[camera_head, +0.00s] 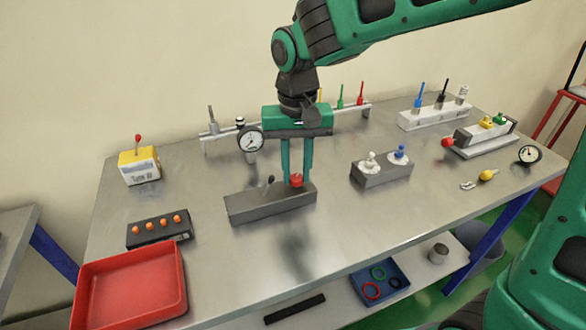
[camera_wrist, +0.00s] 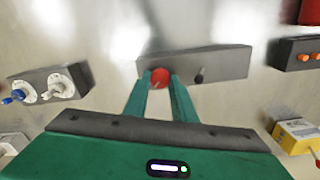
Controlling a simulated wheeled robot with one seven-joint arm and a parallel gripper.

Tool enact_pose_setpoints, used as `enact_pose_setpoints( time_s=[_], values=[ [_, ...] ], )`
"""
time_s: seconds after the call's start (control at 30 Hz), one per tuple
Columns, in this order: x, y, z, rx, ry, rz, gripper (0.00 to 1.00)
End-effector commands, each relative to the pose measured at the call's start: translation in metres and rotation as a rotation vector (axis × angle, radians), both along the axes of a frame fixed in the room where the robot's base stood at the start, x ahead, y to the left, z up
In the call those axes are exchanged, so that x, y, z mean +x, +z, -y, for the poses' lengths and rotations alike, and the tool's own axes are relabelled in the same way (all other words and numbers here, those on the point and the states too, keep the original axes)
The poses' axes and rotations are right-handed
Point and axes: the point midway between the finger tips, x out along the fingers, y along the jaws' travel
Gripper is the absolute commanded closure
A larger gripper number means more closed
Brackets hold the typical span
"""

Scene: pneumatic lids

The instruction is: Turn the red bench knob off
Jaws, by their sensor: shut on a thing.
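The red bench knob (camera_head: 296,180) sits on the right part of a long dark grey block (camera_head: 250,206) on the metal bench. A small dark lever (camera_head: 268,186) stands on the same block, left of the knob. My gripper (camera_head: 296,178) points down over the block and its two green fingers are shut on the red knob. In the wrist view the knob (camera_wrist: 160,77) shows between the fingertips, with the block (camera_wrist: 222,62) behind and the dark lever (camera_wrist: 200,75) to the right. The knob's pointer direction is too small to tell.
A grey block with white and blue knobs (camera_head: 382,172) stands to the right. An orange-button box (camera_head: 158,229), a yellow box (camera_head: 139,165) and a red tray (camera_head: 128,286) are on the left. A rail with coloured levers (camera_head: 219,137) and a round gauge (camera_head: 250,139) stand behind.

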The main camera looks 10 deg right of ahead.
Motion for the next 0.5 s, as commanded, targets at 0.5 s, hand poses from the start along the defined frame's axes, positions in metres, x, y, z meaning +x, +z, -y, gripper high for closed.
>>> enact_pose_setpoints(
  time_s=[0.5],
  values=[
    [-0.0041,-0.0033,0.0022,-0.008,-0.049,-0.013,0.99]
  ],
)
